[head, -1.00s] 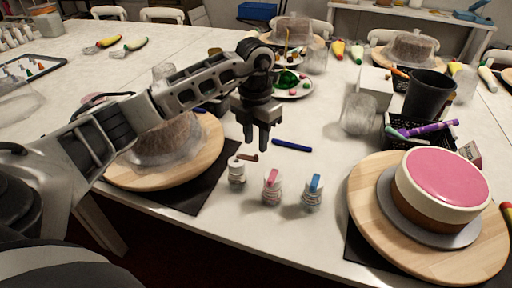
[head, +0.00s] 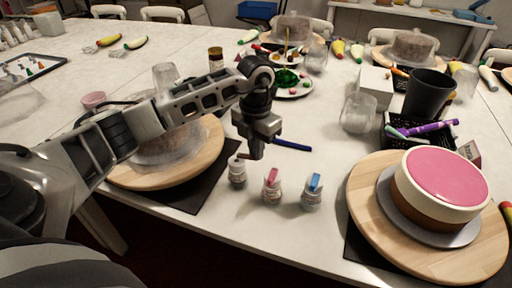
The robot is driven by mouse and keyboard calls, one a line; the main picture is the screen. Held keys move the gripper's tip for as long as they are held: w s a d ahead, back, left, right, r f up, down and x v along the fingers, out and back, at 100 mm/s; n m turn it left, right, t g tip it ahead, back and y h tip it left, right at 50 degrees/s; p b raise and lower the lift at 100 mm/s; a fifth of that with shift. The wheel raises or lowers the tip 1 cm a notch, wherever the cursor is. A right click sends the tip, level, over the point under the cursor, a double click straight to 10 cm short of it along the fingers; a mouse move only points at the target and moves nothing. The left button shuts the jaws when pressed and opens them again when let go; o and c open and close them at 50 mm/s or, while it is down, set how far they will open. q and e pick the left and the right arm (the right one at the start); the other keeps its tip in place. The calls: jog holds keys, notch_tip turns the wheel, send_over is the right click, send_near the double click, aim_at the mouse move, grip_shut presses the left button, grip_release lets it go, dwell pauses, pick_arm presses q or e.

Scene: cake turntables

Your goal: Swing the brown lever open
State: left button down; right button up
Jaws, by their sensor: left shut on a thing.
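Three small white bottles stand in a row near the table's front edge. The left bottle (head: 237,174) has the brown lever (head: 242,156) on its top, pointing right. My left gripper (head: 257,155) comes down from above and is shut on the lever's right end, which its fingers partly hide. The middle bottle (head: 272,188) has a pink lever and the right bottle (head: 312,191) a blue one. My right gripper is not in view.
A blue pen (head: 293,145) lies just behind the gripper. A wooden turntable (head: 209,158) under a plastic-wrapped cake stands left. Another turntable (head: 366,215) with a pink-topped cake (head: 446,180) stands right. A clear cup (head: 359,114) and a black basket (head: 397,142) stand behind it.

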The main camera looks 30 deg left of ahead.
pick_arm(q)
jog(key=shift+w+n, duration=0.15)
jog(key=shift+n, duration=0.15)
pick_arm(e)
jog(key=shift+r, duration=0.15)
pick_arm(q)
jog(key=c, duration=1.5)
grip_release()
notch_tip(320, 180, up, 16)
jog(key=shift+a, duration=0.15)
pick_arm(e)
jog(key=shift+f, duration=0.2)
